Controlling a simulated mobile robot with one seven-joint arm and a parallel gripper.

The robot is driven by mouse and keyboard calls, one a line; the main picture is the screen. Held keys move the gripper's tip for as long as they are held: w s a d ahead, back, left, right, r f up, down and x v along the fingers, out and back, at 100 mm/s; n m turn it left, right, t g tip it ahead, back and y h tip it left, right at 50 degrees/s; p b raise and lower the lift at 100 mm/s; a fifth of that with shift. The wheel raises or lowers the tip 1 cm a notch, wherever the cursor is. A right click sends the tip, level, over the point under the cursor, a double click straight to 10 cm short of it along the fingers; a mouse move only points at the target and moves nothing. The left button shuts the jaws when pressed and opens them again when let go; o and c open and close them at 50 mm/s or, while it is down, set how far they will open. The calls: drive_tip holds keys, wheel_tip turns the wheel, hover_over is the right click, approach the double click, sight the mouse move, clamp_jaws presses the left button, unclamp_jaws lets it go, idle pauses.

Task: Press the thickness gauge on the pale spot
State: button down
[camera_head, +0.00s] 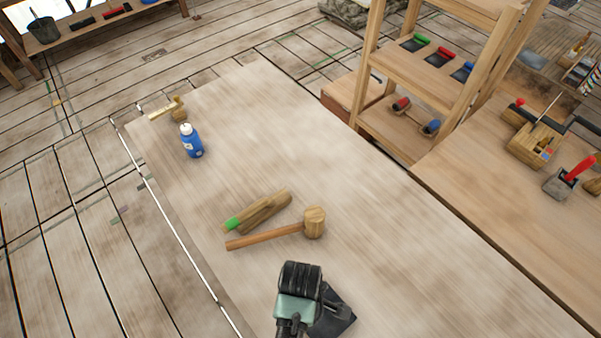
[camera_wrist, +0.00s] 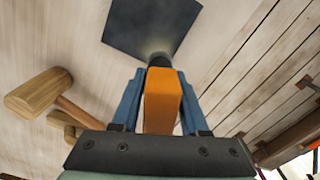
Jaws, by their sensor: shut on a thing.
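My gripper (camera_wrist: 160,105) is shut on the thickness gauge (camera_wrist: 162,100), an orange body with a black tip, held between the blue fingers. In the wrist view the tip overlaps the near edge of a dark square plate (camera_wrist: 150,22). A faint pale spot (camera_wrist: 156,48) shows on the plate just beyond the tip, partly hidden by it. I cannot tell whether the tip touches the plate. In the head view my gripper (camera_head: 300,300) is over the near part of the table beside the dark plate (camera_head: 336,318), partly covering it; the gauge is hidden there.
A wooden mallet (camera_head: 314,223) and a green-ended wooden piece (camera_head: 258,211) lie on the table (camera_head: 400,235) beyond my gripper. A blue bottle (camera_head: 191,141) and a small wooden tool (camera_head: 177,107) are at its far end. A wooden shelf (camera_head: 400,72) stands at right.

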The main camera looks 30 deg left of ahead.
drive_tip(key=shift+f+b, duration=0.55)
drive_tip(key=shift+f, duration=0.4)
idle(1.5)
drive_tip(key=shift+s+p, duration=0.1)
drive_tip(key=shift+p, duration=0.25)
wheel_tip(320, 180, up, 5)
drive_tip(key=p, duration=0.5)
drive_tip(key=shift+r, duration=0.1)
drive_tip(key=shift+f, duration=0.2)
idle(1.0)
drive_tip(key=shift+f+b, duration=1.5)
drive_tip(key=shift+f, duration=0.7)
